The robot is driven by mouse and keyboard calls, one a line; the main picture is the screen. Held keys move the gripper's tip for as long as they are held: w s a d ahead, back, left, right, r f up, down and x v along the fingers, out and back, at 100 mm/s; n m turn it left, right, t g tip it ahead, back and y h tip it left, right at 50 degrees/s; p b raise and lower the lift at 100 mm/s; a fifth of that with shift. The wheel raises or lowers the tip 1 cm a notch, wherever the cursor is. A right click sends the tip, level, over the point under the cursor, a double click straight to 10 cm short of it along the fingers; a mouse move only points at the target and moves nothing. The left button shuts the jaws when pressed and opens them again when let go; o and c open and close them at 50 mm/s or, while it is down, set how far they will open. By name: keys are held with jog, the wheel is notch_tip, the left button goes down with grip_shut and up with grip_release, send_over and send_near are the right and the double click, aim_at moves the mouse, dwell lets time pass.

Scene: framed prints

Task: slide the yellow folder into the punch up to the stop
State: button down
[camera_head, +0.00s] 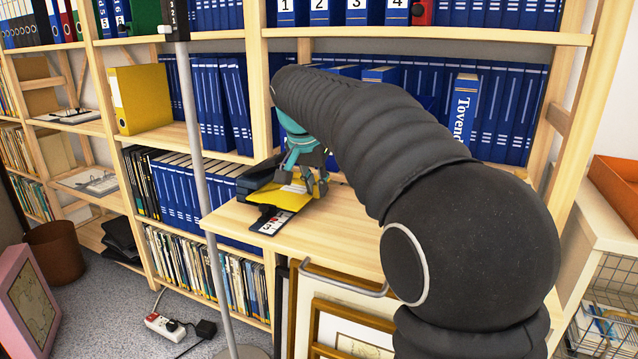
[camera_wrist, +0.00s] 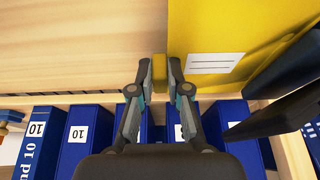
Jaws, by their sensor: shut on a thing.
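The yellow folder (camera_head: 284,198) lies on the wooden shelf board, with a white label showing in the wrist view (camera_wrist: 235,35). My gripper (camera_head: 308,180), teal and grey, is above the folder's right part in the head view. In the wrist view its fingers (camera_wrist: 159,72) are shut on a small yellow piece at the folder's left edge, which looks like part of the folder. A black device (camera_head: 256,178), probably the punch, stands at the folder's far left side. Dark parts also show at right in the wrist view (camera_wrist: 275,105). Whether the folder is inside its slot, I cannot tell.
A black strip with a white label (camera_head: 268,220) lies at the board's front edge. Blue binders (camera_head: 487,100) stand close behind; several show in the wrist view (camera_wrist: 78,138). A grey pole (camera_head: 205,190) stands left. Framed prints (camera_head: 350,325) lean below. Bare board (camera_head: 335,230) is to the right.

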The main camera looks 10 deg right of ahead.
jog(key=shift+w+a+p, duration=0.35)
jog(key=shift+a, duration=0.15)
jog(key=c, duration=1.1)
grip_release()
jog(key=shift+o, duration=0.2)
jog(key=shift+r, duration=0.1)
jog(key=shift+r+p, duration=2)
jog(key=shift+r, duration=1.35)
